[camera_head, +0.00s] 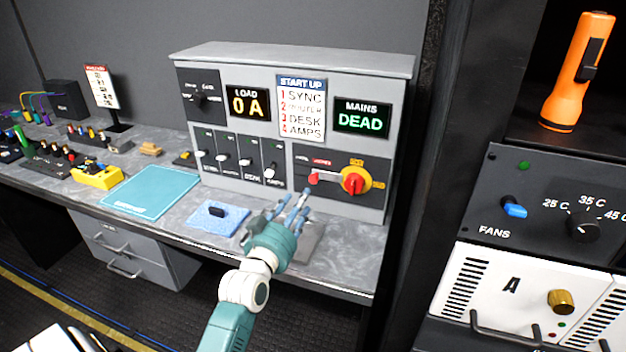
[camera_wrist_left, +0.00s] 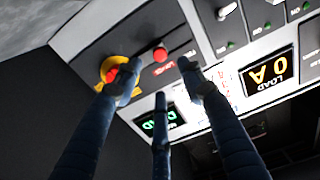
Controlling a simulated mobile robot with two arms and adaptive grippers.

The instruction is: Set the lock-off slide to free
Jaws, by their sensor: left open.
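The lock-off slide is a small red knob (camera_head: 313,178) on a dark panel low on the right of the grey power unit, under a small red label. It also shows in the wrist view (camera_wrist_left: 160,54), where the unit looks upside down. Beside it is a red rotary switch (camera_head: 355,181) on a yellow plate, also in the wrist view (camera_wrist_left: 112,75). My left gripper (camera_head: 293,203) is open and empty, just in front of and below the slide, apart from it. In the wrist view its fingers (camera_wrist_left: 160,85) spread on both sides of the knob. My right gripper is out of view.
Breaker levers (camera_head: 246,161) stand left of the slide. A LOAD display (camera_head: 247,103) reads 0 A and a MAINS display (camera_head: 362,118) reads DEAD. A blue cloth with a dark block (camera_head: 214,221) lies on the bench. A rack with a FANS panel (camera_head: 520,190) stands right.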

